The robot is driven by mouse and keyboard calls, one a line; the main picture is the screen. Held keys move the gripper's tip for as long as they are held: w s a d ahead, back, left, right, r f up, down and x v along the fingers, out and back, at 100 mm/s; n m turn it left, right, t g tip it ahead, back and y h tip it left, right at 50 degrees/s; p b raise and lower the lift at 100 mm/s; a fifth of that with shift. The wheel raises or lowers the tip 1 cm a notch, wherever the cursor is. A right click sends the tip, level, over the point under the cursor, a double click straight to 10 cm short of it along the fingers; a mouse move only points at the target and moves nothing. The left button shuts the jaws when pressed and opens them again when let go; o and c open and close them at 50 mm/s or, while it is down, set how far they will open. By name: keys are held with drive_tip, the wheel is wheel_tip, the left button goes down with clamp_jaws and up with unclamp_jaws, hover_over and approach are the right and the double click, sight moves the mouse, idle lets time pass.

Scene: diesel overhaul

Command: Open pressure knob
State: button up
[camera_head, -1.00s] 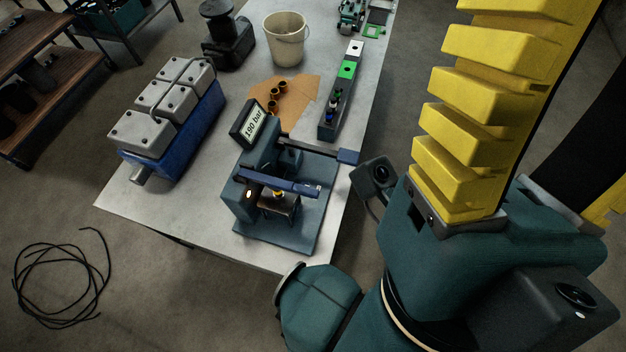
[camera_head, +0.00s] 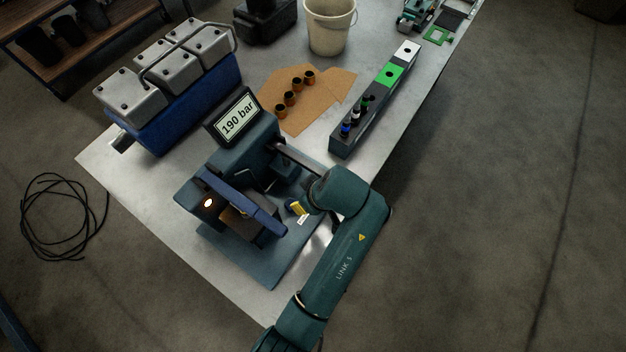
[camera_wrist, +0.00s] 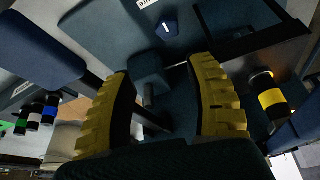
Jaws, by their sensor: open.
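The blue-grey pressure tester (camera_head: 245,160) stands at the near end of the table, and its display (camera_head: 237,120) reads 190 bar. My gripper (camera_wrist: 162,68) is open, its two yellow ridged fingers reaching toward the tester in the wrist view. Between the fingers is a small blue-grey block on a short stem (camera_wrist: 147,68), apparently the pressure knob; I cannot tell whether a finger touches it. A partial label ending in "ure" (camera_wrist: 148,3) is beyond it. A black cylinder with a yellow band (camera_wrist: 271,98) is right of the fingers.
A dark blue bar (camera_head: 243,201) crosses the tester's front. A narrow rack (camera_head: 352,136) with several small parts lies behind. A brown sheet (camera_head: 335,85) with several cups, a bucket (camera_head: 331,30) and a blue engine block (camera_head: 180,115) crowd the table. The floor at right is clear.

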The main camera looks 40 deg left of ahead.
sight(291, 204)
drive_tip(key=x, duration=0.5)
drive_tip(key=s+b+x, duration=0.1)
drive_tip(key=x, duration=0.5)
drive_tip(key=b+x, duration=0.1)
drive_tip(key=x, duration=0.5)
drive_tip(key=shift+s+a, duration=0.1)
drive_tip(key=shift+s, duration=0.2)
drive_tip(key=c, duration=0.9)
